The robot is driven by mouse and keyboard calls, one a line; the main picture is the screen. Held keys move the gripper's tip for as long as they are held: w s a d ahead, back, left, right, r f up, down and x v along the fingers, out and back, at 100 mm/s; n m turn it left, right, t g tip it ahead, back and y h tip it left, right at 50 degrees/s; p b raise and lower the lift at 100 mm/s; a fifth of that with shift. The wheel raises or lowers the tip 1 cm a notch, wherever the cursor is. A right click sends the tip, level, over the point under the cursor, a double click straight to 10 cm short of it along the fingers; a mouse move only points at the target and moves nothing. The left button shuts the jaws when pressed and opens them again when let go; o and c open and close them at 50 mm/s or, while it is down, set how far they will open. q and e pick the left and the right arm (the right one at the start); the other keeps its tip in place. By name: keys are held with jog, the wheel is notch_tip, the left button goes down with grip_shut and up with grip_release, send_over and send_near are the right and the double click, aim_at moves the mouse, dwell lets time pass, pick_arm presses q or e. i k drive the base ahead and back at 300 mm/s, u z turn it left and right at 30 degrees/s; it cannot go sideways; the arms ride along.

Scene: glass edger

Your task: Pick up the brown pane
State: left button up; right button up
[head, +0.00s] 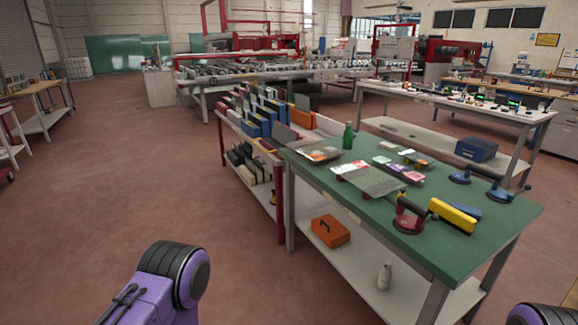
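A green-topped workbench (460,259) stands right of centre. A small see-through pane with a brownish tint (314,157) lies flat near its far left corner, with something orange and white under or on it. It may be the brown pane, but the colour is hard to tell at this size. A larger greyish see-through pane (375,182) lies nearer the middle, over red pieces. Neither of my grippers is in view.
Suction lifters with red (409,217) and blue (503,188) cups, a yellow block (452,215) and a green bottle (348,136) stand on the bench. An orange case (330,230) and a white bottle (384,277) are on its lower shelf. The floor at left is clear.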

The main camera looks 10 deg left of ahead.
aim_at(312, 149)
jog(key=u, duration=0.25)
jog(key=k, duration=0.7)
jog(key=u, duration=1.05)
jog(key=i, duration=3.8)
jog(key=z, duration=1)
jog(key=i, duration=0.9)
jog(key=z, duration=1.05)
